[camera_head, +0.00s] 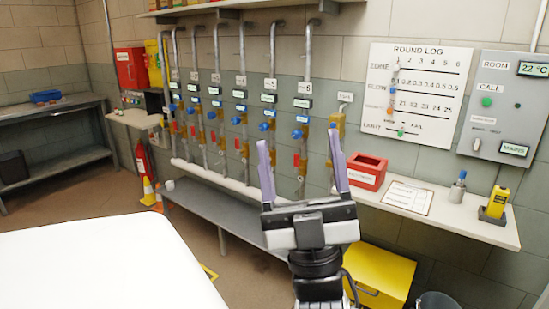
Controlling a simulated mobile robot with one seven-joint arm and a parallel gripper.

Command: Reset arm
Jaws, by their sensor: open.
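My gripper (300,164) is in the middle of the head view, pointing up and away from me. Its two purple fingers are spread wide apart, with nothing between them. The wrist and the arm below it are dark and run down to the bottom edge. The fingers stand in front of the row of pipes (243,75) and the grey shelf (218,211). I cannot tell from this one view how far they are from the pipes.
A shelf (456,216) on the right holds a red box (367,170), a clipboard (408,197) and a yellow device (496,203). A yellow bin (380,275) stands below. A white surface (100,265) fills the lower left.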

